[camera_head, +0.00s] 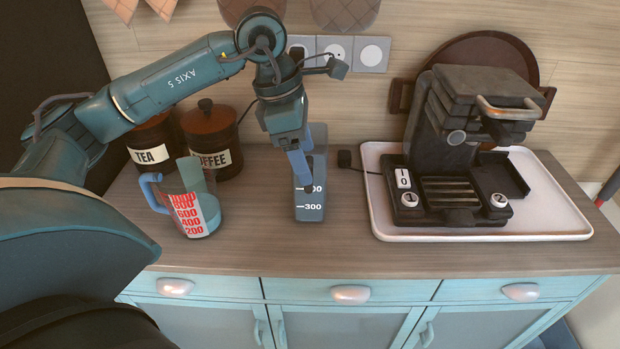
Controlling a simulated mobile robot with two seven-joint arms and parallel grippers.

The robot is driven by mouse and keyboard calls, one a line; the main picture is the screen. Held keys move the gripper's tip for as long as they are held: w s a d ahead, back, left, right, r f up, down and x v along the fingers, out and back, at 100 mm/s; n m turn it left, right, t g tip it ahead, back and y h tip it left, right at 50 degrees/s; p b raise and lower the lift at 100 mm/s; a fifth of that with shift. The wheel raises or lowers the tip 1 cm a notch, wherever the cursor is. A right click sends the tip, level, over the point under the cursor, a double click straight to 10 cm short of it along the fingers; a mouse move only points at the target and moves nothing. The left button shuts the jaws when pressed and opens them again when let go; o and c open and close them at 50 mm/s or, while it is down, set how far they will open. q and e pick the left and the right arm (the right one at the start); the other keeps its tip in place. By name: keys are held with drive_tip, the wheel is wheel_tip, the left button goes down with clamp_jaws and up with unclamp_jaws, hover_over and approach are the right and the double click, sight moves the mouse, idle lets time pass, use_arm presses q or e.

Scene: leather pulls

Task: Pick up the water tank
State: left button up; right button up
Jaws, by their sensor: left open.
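The water tank (309,211) is a narrow grey-blue container with white level marks, one reading 300. It stands upright on the wooden counter, in the middle of the head view. My left gripper (303,168) reaches down from above at the tank's upper part. Its jaws are open. One finger overlaps the front of the tank and covers part of an upper mark. The other finger is partly hidden, and I cannot tell whether either touches the tank. My right gripper is not in view.
A measuring jug (196,208) with red numbers stands left of the tank. TEA (150,143) and COFFEE (212,140) jars stand behind the jug. A dark coffee machine (455,150) sits on a white tray (480,237) to the right. The counter (290,254) in front is clear.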

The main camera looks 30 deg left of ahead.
sight(309, 164)
use_arm(q)
drive_tip(key=p+x, duration=0.1)
drive_tip(key=x, duration=0.4)
drive_tip(key=shift+w+f, duration=0.1)
drive_tip(key=shift+c, duration=0.2)
drive_tip(key=c, duration=1.5)
clamp_jaws()
